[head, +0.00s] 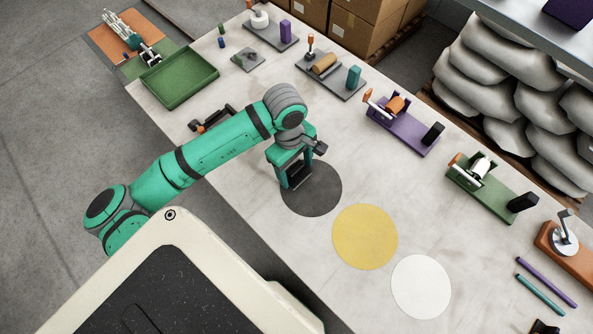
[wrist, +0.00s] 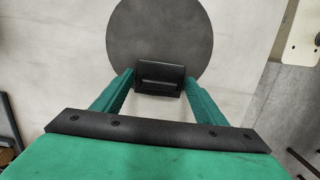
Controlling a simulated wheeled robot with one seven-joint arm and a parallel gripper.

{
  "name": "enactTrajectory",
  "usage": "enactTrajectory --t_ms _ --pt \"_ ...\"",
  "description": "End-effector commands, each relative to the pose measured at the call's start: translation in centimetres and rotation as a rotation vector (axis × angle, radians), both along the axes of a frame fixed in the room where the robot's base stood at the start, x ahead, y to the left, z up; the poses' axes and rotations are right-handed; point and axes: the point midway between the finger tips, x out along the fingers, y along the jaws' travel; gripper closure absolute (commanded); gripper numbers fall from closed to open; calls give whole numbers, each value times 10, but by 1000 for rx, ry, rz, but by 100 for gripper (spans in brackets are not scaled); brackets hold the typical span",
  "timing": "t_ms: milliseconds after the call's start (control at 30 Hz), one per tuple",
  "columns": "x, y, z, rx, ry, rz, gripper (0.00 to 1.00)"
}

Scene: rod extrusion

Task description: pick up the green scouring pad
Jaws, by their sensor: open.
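I cannot make out a green scouring pad for certain in either view. My gripper (head: 294,183) points down over the near-left edge of a dark grey disc (head: 322,195) on the table. In the wrist view, its green fingers (wrist: 159,82) are spread apart. A black block-like piece (wrist: 158,72) shows between or just beyond the fingertips, over the edge of the dark disc (wrist: 160,25). I cannot tell whether the fingers touch it. My gripper hides part of the disc in the head view.
A yellow disc (head: 365,237) and a white disc (head: 421,287) lie to the lower right. An empty-looking green tray (head: 180,78) sits at upper left. Purple (head: 401,128) and green (head: 480,187) fixtures line the far side. Bare table (head: 400,190) lies between discs and fixtures.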

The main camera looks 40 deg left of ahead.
Motion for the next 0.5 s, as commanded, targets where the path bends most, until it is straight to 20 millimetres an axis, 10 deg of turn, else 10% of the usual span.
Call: enactTrajectory --t_ms 233,367,500 --pt "0 0 -2 0 0 0 34" --pt "0 0 -2 0 0 0 60" --pt "0 0 -2 0 0 0 64"
